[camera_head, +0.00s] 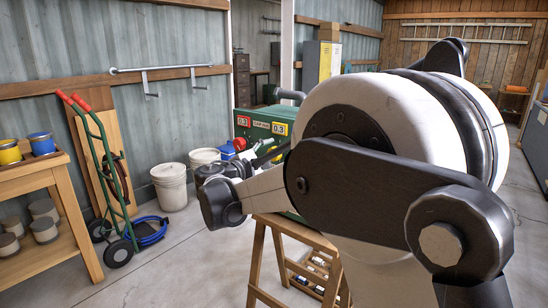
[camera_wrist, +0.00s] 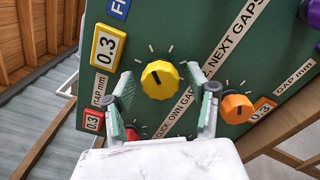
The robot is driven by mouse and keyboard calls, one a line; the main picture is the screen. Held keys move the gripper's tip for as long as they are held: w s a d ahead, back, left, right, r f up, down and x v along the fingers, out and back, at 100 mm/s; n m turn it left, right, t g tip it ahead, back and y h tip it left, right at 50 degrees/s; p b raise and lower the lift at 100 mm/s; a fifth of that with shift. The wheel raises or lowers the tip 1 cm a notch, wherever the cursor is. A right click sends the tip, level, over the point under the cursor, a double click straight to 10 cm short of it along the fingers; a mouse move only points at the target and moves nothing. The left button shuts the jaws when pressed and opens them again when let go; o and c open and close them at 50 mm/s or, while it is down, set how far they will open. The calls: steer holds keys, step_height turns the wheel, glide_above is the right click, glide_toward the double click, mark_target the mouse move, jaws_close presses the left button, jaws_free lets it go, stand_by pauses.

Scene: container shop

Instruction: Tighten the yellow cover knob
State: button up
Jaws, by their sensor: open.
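The yellow knob (camera_wrist: 159,80) sits on a green panel (camera_wrist: 150,35) in the wrist view, with a dark pointer mark on its face and white tick marks around it. A yellow-framed display reading 0.3 (camera_wrist: 106,48) is beside it. My gripper (camera_wrist: 163,88) is open, its two fingers on either side of the yellow knob's lower part, with gaps between fingers and knob. I cannot tell how far the fingertips are from the panel.
An orange knob (camera_wrist: 236,108) lies close to the right finger. A red knob (camera_wrist: 132,134) is partly hidden by the left finger. A purple knob (camera_wrist: 311,10) is at the upper right edge. The wooden stand (camera_head: 257,262) holds the box. White buckets (camera_head: 170,187) stand by the wall.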

steer(key=shift+w+d, duration=0.2)
steer(key=shift+w, duration=0.05)
steer(key=shift+c, duration=0.5)
steer(key=c, duration=1.1)
steer(key=shift+o, duration=0.2)
steer(key=shift+m, duration=0.3)
steer(key=m+p, duration=0.1)
steer(key=m, duration=0.2)
steer(key=shift+m, duration=0.3)
steer(key=shift+m+p, duration=0.3)
steer(key=shift+m, duration=1.9)
steer(key=shift+f, duration=0.1)
